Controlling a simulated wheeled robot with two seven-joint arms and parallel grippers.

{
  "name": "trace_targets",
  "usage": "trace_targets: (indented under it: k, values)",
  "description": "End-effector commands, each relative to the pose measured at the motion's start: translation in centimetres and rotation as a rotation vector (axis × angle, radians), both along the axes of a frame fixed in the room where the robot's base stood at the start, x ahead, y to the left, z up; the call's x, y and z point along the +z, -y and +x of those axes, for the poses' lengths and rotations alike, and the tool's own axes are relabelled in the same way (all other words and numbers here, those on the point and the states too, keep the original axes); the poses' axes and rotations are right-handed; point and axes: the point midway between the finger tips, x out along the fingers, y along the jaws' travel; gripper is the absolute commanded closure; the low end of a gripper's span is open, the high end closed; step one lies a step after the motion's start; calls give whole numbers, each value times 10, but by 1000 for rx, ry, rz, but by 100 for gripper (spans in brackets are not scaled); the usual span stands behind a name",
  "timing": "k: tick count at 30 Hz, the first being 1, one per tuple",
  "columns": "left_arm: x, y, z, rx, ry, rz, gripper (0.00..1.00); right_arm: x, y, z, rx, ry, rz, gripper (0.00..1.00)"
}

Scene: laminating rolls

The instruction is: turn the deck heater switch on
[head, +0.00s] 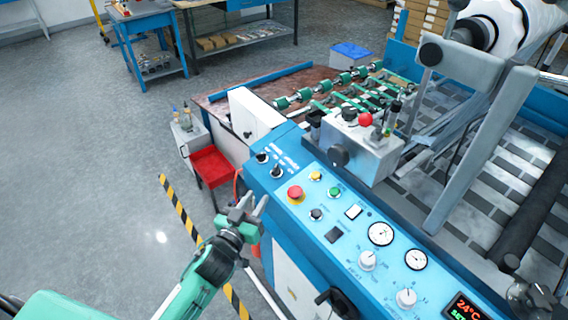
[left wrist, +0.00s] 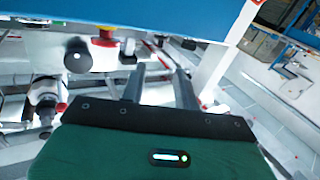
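The blue control panel (head: 350,262) carries the switches. Two black rotary knobs (head: 270,165) are at the panel's far left end, near a red mushroom button (head: 295,193). My left gripper (head: 253,205) is open and empty, left of the panel's edge and apart from the switches. Its two fingers (left wrist: 160,85) are spread in the left wrist view, below a red button (left wrist: 105,40) and a black knob (left wrist: 77,56). My right gripper is not seen.
Two dials (head: 380,234), white knobs (head: 406,298) and a red-green display (head: 465,308) lie further right on the panel. A grey box with a red ball knob (head: 365,119) rises behind it.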

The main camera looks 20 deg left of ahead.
Motion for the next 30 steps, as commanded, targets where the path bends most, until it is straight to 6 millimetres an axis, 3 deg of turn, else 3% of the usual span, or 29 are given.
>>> trace_targets:
  k: [21, 30]
  values:
    - [3, 17, 112, 2, 0, 1, 69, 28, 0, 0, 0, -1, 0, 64]
    - [0, 20, 131, 1, -1, 0, 69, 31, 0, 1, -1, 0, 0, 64]
